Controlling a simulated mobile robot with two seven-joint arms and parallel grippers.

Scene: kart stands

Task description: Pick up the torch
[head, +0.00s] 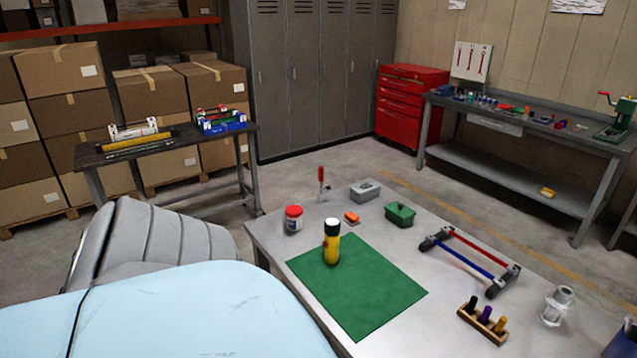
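The torch (331,246) looks like a yellow cylinder with a black band and a pale top, with a small red spot on its side. It stands upright on the green mat (362,297), near the mat's far left part, on the grey table. Nothing is holding it. Neither of my grippers shows in the head view, so I cannot see whether they are open or shut.
Around the mat on the table (283,247) are a red-lidded jar (293,220), a small orange block (352,217), a green box (400,214), a red-and-blue frame (470,259) and a wooden rack (483,322). The mat's near part is clear.

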